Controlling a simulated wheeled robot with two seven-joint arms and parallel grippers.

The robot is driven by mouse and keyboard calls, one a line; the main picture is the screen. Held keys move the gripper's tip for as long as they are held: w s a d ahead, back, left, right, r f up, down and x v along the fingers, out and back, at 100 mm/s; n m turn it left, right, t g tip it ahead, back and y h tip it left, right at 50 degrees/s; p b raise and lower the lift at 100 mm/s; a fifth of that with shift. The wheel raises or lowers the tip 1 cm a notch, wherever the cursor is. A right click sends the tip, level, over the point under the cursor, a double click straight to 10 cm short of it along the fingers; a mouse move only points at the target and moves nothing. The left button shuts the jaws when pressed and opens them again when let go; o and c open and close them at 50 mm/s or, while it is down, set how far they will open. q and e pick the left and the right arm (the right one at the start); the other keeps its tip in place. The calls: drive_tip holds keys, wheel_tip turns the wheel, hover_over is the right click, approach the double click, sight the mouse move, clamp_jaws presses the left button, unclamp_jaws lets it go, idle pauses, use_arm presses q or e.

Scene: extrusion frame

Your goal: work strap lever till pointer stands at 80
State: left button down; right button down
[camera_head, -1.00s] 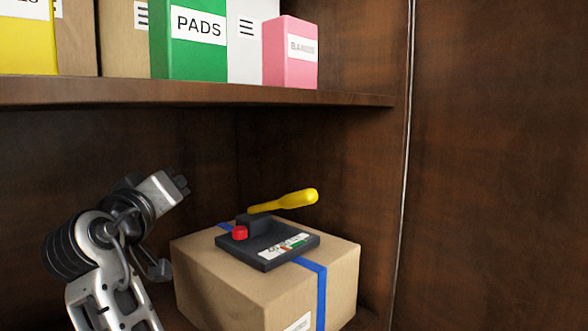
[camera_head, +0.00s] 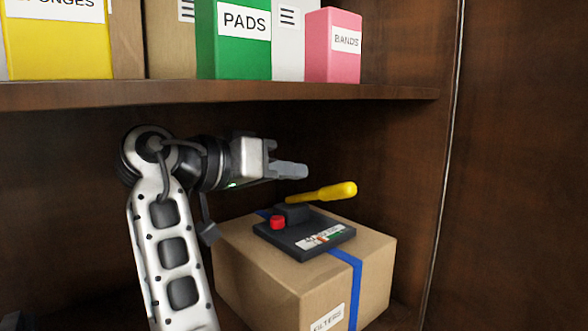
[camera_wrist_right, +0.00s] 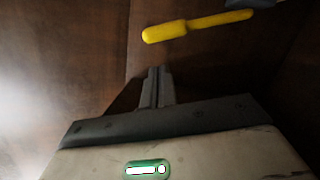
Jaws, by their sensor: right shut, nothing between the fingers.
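The yellow strap lever (camera_head: 335,191) sticks out rightward and slightly up from a black tensioner (camera_head: 300,237) with a red knob (camera_head: 277,222). A small scale label (camera_head: 322,237) with green and red marks is on its front; the pointer and its reading are too small to make out. The tensioner sits on a cardboard box (camera_head: 255,265) with a blue strap (camera_head: 346,262) around it. My right gripper (camera_head: 296,170) is shut and empty, above and left of the lever, apparently apart from it. In the right wrist view the lever (camera_wrist_right: 195,25) lies beyond the shut fingers (camera_wrist_right: 157,85).
A shelf (camera_head: 220,92) runs above my right arm, carrying a yellow box (camera_head: 55,45), a green PADS box (camera_head: 233,50) and a pink BANDS box (camera_head: 333,55). The cabinet side wall (camera_head: 520,180) stands right of the cardboard box, with a narrow gap between.

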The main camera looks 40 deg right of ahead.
sight(317, 194)
use_arm(q)
drive_tip(key=shift+r+p, duration=0.15)
drive_tip(key=shift+p, duration=0.25)
use_arm(e)
drive_tip(key=x, duration=0.7)
drive_tip(key=shift+d, duration=0.4)
use_arm(q)
drive_tip(key=shift+a, duration=0.1)
use_arm(e)
drive_tip(key=shift+f, duration=0.1)
